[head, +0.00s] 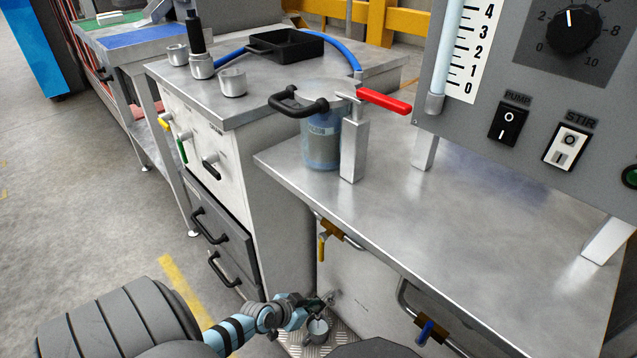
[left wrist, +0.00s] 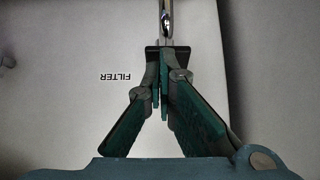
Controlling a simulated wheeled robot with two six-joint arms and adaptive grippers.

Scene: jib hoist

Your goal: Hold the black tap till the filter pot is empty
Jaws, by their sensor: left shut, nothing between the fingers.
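My left gripper (head: 303,313) reaches in from the bottom left to a small tap (head: 328,299) on the low pale panel. In the left wrist view my left gripper (left wrist: 163,85) is shut and empty, its fingers together in front of the tap's shiny metal part (left wrist: 166,20). A dark piece lies right at the fingertips; I cannot tell whether it is the tap's black lever or touches them. The label FILTER (left wrist: 115,77) stands upside down on the panel there. A small metal cup (head: 318,328) is below the tap. The pot's inside and any flow are hidden. My right gripper is out of view.
A yellow-handled tap (head: 322,247) and a blue-handled tap (head: 430,332) are on the steel bench's front. On the bench (head: 440,215) stand a glass jar (head: 321,145) and a red lever (head: 384,101).

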